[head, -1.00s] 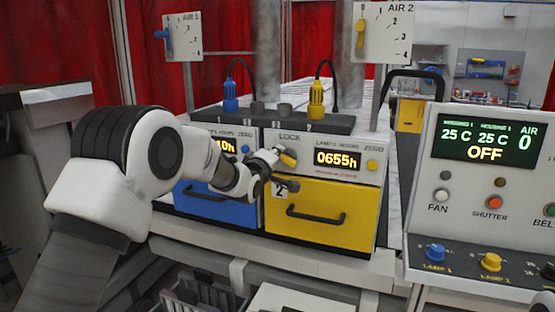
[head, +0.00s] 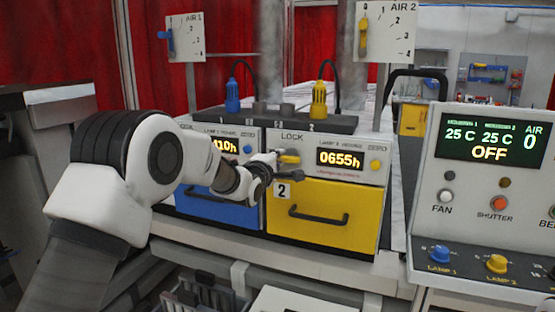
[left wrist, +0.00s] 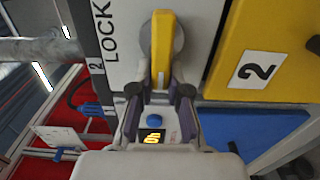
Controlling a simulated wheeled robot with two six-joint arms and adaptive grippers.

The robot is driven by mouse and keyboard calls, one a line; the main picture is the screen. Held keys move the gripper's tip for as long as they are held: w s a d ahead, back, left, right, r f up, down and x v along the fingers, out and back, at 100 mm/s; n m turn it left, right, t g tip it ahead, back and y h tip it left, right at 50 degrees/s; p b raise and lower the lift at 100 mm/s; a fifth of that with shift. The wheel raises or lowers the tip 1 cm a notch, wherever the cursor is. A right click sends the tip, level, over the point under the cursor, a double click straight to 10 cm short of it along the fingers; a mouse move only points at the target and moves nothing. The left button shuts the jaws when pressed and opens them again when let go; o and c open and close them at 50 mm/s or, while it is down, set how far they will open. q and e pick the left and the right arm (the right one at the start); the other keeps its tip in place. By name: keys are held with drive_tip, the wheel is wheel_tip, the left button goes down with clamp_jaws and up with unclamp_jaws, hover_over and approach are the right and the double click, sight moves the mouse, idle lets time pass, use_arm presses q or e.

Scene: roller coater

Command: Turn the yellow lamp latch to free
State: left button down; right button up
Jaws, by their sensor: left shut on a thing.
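The yellow lamp latch (head: 289,158) is a small yellow lever on the pale front panel, by the LOCK label and left of the 0655h display. In the left wrist view the latch (left wrist: 162,48) is a long yellow bar on a round grey base. It lies about level across the panel in the head view. My left gripper (head: 276,166) reaches it from the left. In the left wrist view its two fingers (left wrist: 160,92) are around the latch's near end, shut on it. My right gripper is not in view.
The yellow drawer (head: 350,208) with a black handle is below the latch, and the blue drawer (head: 215,207) is to its left. A yellow knob (head: 375,165) is right of the display. The control console (head: 480,195) stands at the right.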

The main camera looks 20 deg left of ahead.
use_arm(q)
drive_tip(key=shift+f, duration=0.1)
drive_tip(key=c, duration=1.1)
unclamp_jaws()
drive_tip(key=shift+w+d, duration=0.1)
drive_tip(key=s, duration=1.2)
drive_tip(key=shift+a, duration=0.2)
